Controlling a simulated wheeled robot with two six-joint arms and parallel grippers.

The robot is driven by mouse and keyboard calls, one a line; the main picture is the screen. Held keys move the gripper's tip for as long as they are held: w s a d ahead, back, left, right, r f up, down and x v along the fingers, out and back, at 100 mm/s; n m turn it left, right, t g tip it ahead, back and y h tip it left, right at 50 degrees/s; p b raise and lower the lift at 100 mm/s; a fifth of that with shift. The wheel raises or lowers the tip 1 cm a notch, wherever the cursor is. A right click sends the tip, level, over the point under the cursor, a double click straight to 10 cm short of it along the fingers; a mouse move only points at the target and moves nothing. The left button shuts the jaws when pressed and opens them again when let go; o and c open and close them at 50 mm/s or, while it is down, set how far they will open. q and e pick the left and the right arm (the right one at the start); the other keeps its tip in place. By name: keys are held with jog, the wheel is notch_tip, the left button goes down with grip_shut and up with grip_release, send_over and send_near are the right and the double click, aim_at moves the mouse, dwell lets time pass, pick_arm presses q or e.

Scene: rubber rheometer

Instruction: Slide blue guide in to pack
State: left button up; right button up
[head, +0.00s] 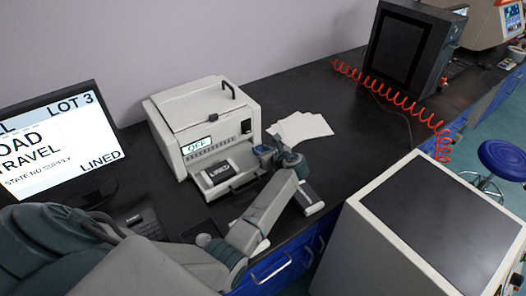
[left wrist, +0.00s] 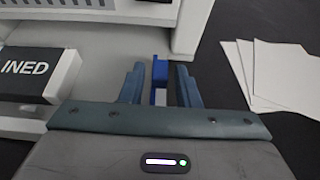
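The blue guide (left wrist: 160,72) is a small upright blue piece on the front ledge of the pale machine (head: 205,125). My left gripper (left wrist: 160,85) is open, with one finger on each side of the guide and a visible gap to each. In the head view the left gripper (head: 275,153) is at the machine's front right and partly covers the guide (head: 262,149). The dark pack marked LINED (head: 219,172) sits in its pale holder left of the gripper; it also shows in the left wrist view (left wrist: 28,70). My right gripper is not in view.
White sheets (head: 300,127) lie right of the machine on the black bench (head: 330,95). A monitor (head: 60,140) stands at left. A red coiled cord (head: 400,103) crosses the bench at right. A large pale cabinet (head: 430,225) stands at the front right.

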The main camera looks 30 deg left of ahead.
pick_arm(q)
grip_shut()
jog(key=shift+s+a+p, duration=0.2)
jog(key=shift+s+a, duration=0.05)
jog(key=shift+s, duration=0.35)
jog(key=shift+s+a+p, duration=0.15)
jog(key=shift+s+a, duration=0.1)
jog(key=shift+s, duration=0.4)
jog(key=shift+s+a+p, duration=0.2)
jog(key=shift+s+a, duration=0.05)
jog(key=shift+s, duration=0.35)
jog(key=shift+o, duration=1.6)
grip_release()
jog(key=shift+d, duration=0.15)
